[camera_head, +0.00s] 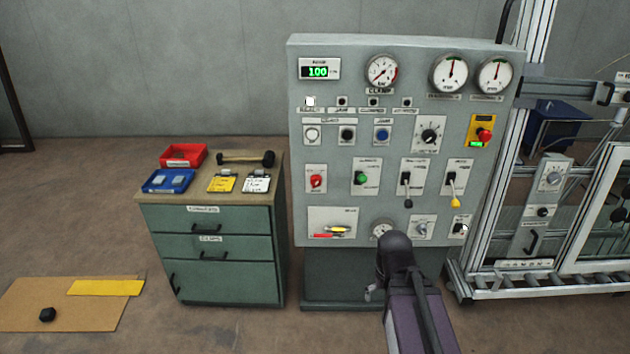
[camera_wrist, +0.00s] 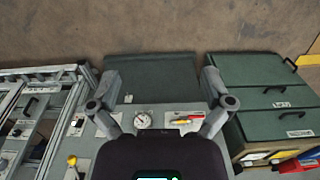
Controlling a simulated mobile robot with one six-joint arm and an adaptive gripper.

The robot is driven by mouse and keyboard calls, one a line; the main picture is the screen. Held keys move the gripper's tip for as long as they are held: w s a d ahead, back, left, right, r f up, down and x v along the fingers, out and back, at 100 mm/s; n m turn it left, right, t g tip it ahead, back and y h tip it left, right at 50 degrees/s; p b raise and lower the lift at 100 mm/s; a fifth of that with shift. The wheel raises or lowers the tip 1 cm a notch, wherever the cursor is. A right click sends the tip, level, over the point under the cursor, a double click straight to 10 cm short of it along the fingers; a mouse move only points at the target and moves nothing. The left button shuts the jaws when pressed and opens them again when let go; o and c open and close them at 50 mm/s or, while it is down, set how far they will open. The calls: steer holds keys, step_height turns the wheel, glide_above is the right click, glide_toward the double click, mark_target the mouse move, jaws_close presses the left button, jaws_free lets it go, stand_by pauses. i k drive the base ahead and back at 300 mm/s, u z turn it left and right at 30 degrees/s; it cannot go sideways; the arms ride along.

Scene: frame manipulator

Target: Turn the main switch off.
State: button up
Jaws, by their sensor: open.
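The grey control panel (camera_head: 445,100) stands upright in front of me. A red rotary knob (camera_head: 316,181) on a white plate at its left side looks like the main switch; its label and exact setting are too small to read. This knob does not show in the wrist view. In the head view my arm reaches toward the panel's lower edge, and most of my gripper is hidden behind it. In the wrist view my gripper (camera_wrist: 160,80) has its fingers spread wide, with nothing between them. It is apart from the red knob, below and right of it in the head view.
The panel also has gauges, a lit green display (camera_head: 318,72), levers (camera_head: 407,182) and a red emergency button (camera_head: 484,134) on yellow. A green drawer cabinet (camera_head: 222,270) with trays and a hammer stands left. An aluminium frame (camera_head: 500,215) stands right.

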mark_target(316, 180)
steer(key=k, duration=1.3)
steer(key=z, duration=0.45)
steer(key=i, duration=1.8)
steer(key=u, duration=0.5)
